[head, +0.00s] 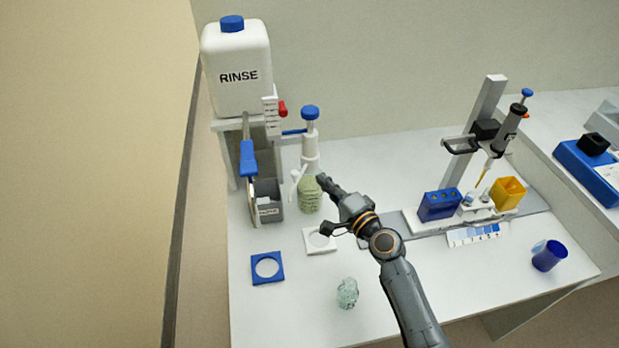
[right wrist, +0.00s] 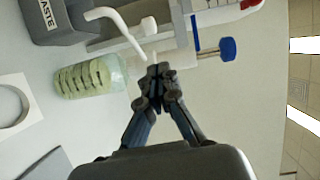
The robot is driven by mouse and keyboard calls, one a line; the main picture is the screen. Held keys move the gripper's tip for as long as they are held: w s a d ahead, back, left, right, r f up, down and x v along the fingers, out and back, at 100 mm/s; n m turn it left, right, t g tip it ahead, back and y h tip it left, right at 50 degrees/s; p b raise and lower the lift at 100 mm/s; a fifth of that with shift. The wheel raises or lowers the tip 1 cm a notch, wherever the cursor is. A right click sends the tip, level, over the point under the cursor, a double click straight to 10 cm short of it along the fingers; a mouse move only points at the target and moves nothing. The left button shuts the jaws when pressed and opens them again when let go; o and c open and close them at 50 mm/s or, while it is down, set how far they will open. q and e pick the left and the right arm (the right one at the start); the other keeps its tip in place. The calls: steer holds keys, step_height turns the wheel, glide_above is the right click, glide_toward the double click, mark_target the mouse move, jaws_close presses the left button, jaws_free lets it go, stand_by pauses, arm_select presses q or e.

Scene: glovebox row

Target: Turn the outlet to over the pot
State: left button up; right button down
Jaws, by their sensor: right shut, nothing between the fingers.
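The outlet (head: 297,182) is a thin white bent tube on a white dispenser (head: 310,148) with a blue knob. It points left and down, toward the grey waste box. In the right wrist view the outlet (right wrist: 112,22) curves toward that box. Below the dispenser head is a ribbed, pale green bottle (head: 310,197). A small clear greenish vessel (head: 347,293), perhaps the pot, stands near the front of the bench. My right gripper (head: 323,182) is shut and empty beside the dispenser; its tips (right wrist: 159,70) appear close to the outlet's base, contact unclear. My left gripper is out of view.
A white RINSE tank (head: 238,75) stands on a shelf behind the grey waste box (head: 268,203). A white ring plate (head: 319,240) and a blue one (head: 267,268) lie in front. A pipette stand (head: 487,105) and blue cup (head: 548,255) are at right.

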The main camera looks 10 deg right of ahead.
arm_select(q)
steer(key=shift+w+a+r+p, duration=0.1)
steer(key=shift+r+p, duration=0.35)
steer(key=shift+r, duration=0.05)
arm_select(e)
steer(key=shift+w+a+f, duration=0.1)
steer(key=shift+w+a, duration=0.15)
steer(key=shift+a, duration=0.4)
steer(key=shift+w+a, duration=0.25)
steer(key=shift+a, duration=0.35)
steer(key=shift+w+a+f, duration=0.1)
steer(key=shift+w+a, duration=0.15)
steer(key=shift+a, duration=0.4)
